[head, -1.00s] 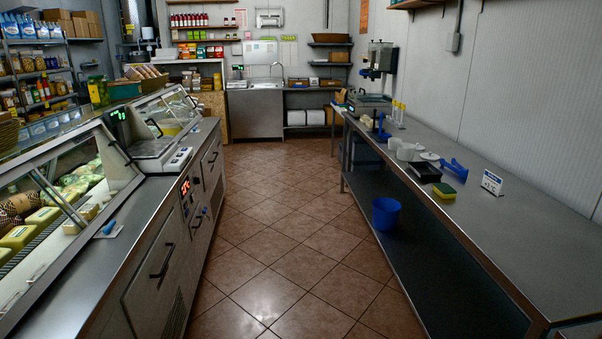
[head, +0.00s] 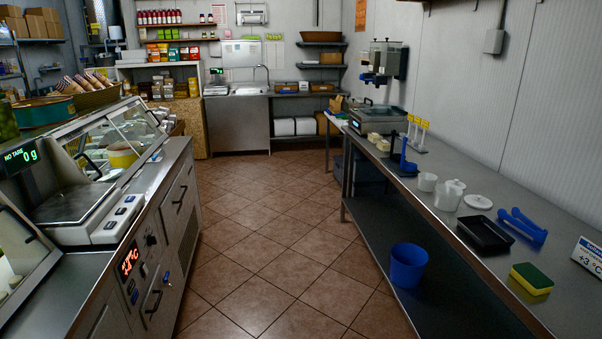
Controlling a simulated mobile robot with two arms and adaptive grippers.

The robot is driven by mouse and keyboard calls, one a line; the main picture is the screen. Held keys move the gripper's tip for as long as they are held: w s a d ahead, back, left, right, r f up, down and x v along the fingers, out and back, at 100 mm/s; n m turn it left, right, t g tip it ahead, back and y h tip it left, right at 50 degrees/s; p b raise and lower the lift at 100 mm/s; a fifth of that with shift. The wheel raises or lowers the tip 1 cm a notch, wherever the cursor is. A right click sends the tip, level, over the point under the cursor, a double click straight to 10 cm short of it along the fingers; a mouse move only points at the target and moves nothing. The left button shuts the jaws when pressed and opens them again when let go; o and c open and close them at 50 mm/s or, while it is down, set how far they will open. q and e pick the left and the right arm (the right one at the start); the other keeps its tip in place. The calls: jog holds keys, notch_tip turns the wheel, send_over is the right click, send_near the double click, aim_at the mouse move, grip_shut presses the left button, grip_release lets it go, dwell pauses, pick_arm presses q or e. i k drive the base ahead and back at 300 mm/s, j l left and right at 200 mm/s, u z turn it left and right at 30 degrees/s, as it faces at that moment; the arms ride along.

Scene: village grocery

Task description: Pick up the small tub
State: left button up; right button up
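Two small white containers stand on the right-hand steel counter. The farther one (head: 427,181) looks like a plain small tub. The nearer one (head: 447,198) is a little bigger, and its outline is less clear, so it may be more than one piece. A white round lid or dish (head: 478,201) lies beside them to the right. I cannot tell for sure which container is the small tub. Neither of my grippers is in view.
The tiled aisle (head: 270,240) is clear. A glass display counter (head: 110,145) lines the left.

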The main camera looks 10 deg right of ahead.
aim_at(426, 182)
jog(key=i+z, duration=0.4)
jog(key=i+j+z, duration=0.25)
jog(key=i+z, duration=0.2)
jog(key=i+j+z, duration=0.8)
jog(key=k+l, duration=0.05)
jog(key=k, duration=0.05)
